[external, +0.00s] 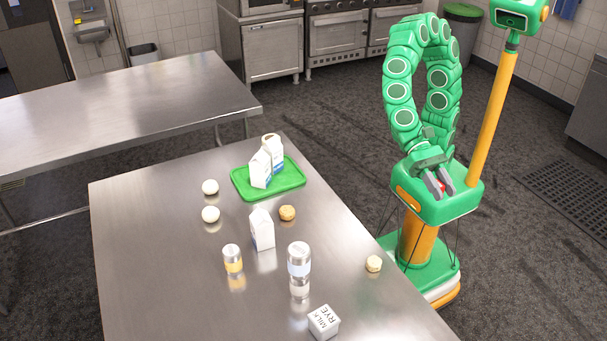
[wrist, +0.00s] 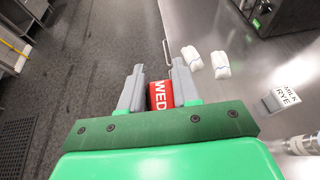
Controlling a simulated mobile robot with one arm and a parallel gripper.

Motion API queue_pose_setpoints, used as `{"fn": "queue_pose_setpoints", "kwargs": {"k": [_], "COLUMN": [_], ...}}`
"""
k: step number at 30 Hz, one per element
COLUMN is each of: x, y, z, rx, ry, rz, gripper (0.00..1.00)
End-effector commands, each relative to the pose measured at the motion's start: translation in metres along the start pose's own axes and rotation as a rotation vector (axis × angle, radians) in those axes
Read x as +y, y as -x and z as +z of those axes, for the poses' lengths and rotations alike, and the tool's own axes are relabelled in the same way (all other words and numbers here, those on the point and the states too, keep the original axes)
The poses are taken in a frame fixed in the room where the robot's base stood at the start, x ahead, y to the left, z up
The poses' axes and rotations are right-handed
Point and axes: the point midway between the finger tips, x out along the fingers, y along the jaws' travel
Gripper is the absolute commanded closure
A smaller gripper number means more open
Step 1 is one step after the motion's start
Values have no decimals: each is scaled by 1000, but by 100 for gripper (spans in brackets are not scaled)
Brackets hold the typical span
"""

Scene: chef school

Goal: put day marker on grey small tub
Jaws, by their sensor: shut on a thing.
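The day marker, red with white "WED" lettering, is between the two grey fingers of my gripper (wrist: 159,76) in the wrist view (wrist: 160,97). My gripper is shut on it. In the external view my gripper (external: 440,181) is above my own base, off the right side of the steel table, with a bit of red between its fingers. A small greyish-white tub (external: 322,323) with a "MILK RYE" label stands at the table's near edge, apart from my gripper. It also shows at the right of the wrist view (wrist: 271,103).
A second table (external: 110,105) stands behind.

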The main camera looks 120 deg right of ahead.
Motion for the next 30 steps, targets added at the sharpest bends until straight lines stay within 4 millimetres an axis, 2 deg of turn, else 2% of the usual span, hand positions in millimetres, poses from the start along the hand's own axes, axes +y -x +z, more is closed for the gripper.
{"fn": "queue_pose_setpoints", "kwargs": {"k": [11, 16, 27, 30], "x": [-46, -74, -164, -180], "y": [-12, -18, -28, -29], "z": [5, 7, 18, 19], "rx": [-3, -1, -4, -4], "ry": [-52, -84, -197, -221], "rz": [-118, -194, -469, -528], "gripper": [98, 98, 98, 98]}}
